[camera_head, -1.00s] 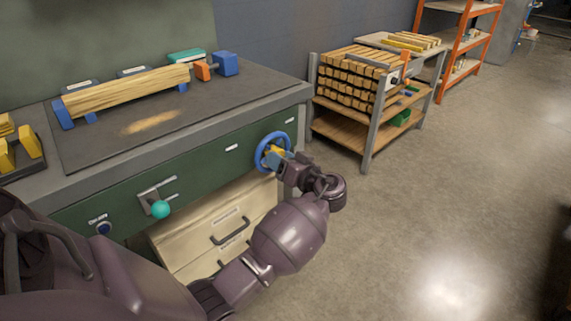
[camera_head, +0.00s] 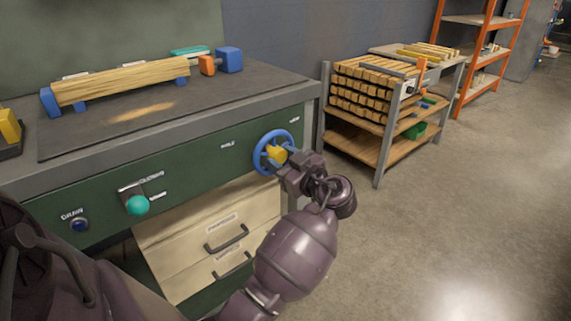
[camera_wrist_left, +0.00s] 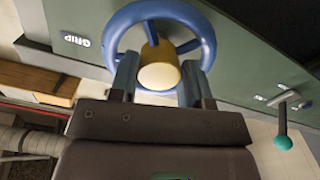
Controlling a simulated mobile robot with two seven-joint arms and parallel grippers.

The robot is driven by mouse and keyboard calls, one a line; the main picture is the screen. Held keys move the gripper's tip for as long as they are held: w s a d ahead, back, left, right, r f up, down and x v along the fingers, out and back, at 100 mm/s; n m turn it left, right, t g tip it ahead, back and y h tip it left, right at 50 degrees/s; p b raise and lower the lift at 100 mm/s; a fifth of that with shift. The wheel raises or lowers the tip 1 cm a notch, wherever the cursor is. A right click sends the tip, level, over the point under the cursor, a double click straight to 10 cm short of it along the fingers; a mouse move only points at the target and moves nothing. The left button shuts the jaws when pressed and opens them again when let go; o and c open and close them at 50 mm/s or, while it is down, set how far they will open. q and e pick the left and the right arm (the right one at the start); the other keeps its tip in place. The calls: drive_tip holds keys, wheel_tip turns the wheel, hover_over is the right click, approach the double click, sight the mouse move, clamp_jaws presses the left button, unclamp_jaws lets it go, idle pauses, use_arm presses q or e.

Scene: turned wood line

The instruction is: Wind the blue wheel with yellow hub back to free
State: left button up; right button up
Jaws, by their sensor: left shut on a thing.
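The blue wheel (camera_head: 257,153) with its yellow hub (camera_head: 277,153) is mounted on the green front panel of the workbench, near its right end. In the left wrist view the blue rim (camera_wrist_left: 208,42) arches beyond the fingers, and the yellow hub (camera_wrist_left: 159,72) shows between them. My left gripper (camera_head: 284,152) is at the wheel, its two fingers on either side of the hub, shut on the wheel. The exact contact is partly hidden. My right gripper is not in view.
A teal-knobbed lever (camera_head: 137,205) and a dark blue button (camera_head: 79,224) sit left on the panel. Drawers (camera_head: 210,232) are below. A wood beam (camera_head: 120,83) rests on the bench. A cart of wood pieces (camera_head: 380,170) stands at right; the floor is open.

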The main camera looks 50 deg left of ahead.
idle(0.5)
use_arm(q)
drive_tip(key=o, duration=0.9)
drive_tip(key=shift+d, duration=0.1)
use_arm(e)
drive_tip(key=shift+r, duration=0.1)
use_arm(q)
drive_tip(key=d, duration=0.3)
drive_tip(key=d+p, duration=0.1)
drive_tip(key=d, duration=0.3)
drive_tip(key=s+d, duration=0.1)
drive_tip(key=d, duration=0.2)
drive_tip(key=shift+d, duration=0.3)
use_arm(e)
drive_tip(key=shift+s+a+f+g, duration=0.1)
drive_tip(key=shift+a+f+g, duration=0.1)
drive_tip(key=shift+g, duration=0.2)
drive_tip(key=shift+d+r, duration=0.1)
